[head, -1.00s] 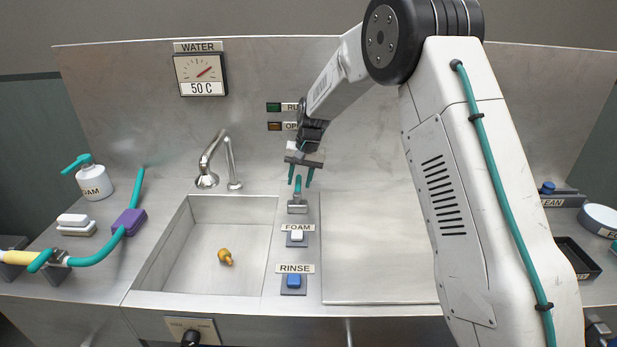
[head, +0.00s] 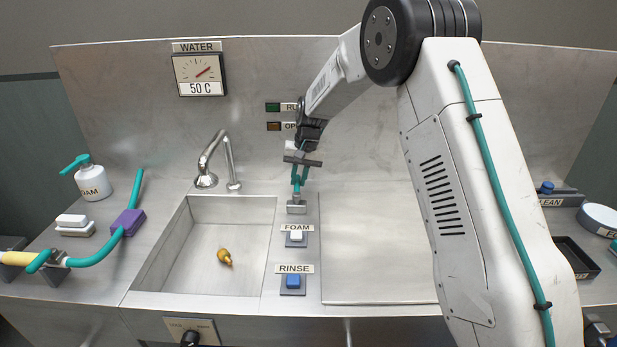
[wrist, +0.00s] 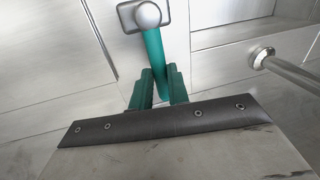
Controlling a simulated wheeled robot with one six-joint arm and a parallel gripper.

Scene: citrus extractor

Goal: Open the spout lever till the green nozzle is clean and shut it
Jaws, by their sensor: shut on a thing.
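The spout lever is a teal handle (wrist: 153,48) on a small steel base (head: 296,207), between the sink and the flat steel panel. It stands up from its base in the head view. My gripper (head: 299,178) has its teal fingers shut on the upper part of the lever. In the wrist view the lever runs from a round grey knob (wrist: 148,15) down to between the two fingertips (wrist: 160,82). A small yellow-brown nozzle-like piece (head: 224,257) lies on the sink floor. I see no clearly green nozzle in the head view.
The sink (head: 180,255) has a steel tap (head: 215,160) behind it. FOAM (head: 296,235) and RINSE (head: 292,281) buttons sit in front of the lever. A green lamp (head: 273,107) and an orange-brown lamp (head: 274,126) are on the back wall. The steel panel at right (head: 375,250) is clear.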

